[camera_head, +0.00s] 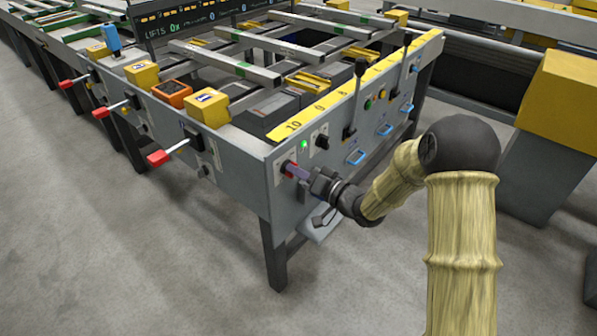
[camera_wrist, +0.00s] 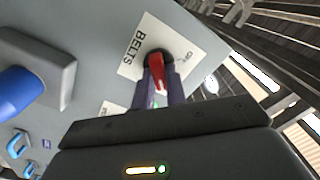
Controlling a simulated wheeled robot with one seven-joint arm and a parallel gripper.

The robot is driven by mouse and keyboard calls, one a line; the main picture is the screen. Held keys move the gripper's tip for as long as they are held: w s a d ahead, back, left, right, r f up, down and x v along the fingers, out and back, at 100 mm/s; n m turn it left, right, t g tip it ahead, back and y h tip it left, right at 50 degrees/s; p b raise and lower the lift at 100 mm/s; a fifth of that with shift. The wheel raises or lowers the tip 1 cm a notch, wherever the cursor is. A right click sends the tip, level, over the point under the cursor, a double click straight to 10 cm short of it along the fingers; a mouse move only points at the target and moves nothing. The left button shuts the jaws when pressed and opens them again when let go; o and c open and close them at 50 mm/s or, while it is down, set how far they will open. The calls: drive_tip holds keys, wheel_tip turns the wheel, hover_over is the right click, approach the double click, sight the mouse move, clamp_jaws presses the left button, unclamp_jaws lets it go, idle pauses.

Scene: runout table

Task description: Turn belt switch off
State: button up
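The belt switch (camera_wrist: 157,69) is a red handle on a dark round base, on a white plate marked BELTS (camera_wrist: 138,46) in the wrist view. In the head view the switch (camera_head: 287,168) is at the near corner of the grey table's panel, partly hidden by my fingers. My gripper (camera_head: 297,172) reaches it from the right. In the wrist view my purple-grey fingers (camera_wrist: 162,88) stand close on both sides of the red handle and appear shut on it. The handle's full angle is partly hidden.
A lit green lamp (camera_head: 304,146) and a black knob (camera_head: 322,137) sit beside the switch. Black levers (camera_head: 355,95) and blue handles (camera_head: 356,157) line the panel to the right. Red-tipped levers (camera_head: 160,157) stick out on the left side. The floor in front is clear.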

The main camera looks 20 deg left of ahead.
drive_tip(key=shift+n, duration=0.5)
clamp_jaws()
drive_tip(key=n+b, duration=0.3)
drive_tip(key=n, duration=0.2)
drive_tip(key=n+b, duration=0.4)
drive_tip(key=n, duration=0.2)
drive_tip(key=n+b, duration=0.3)
drive_tip(key=n, duration=0.2)
drive_tip(key=shift+s+a+f+n+b, duration=0.1)
drive_tip(key=shift+s+f+n+b, duration=0.05)
drive_tip(key=shift+s+n+b, duration=0.2)
drive_tip(key=o, duration=0.7)
unclamp_jaws()
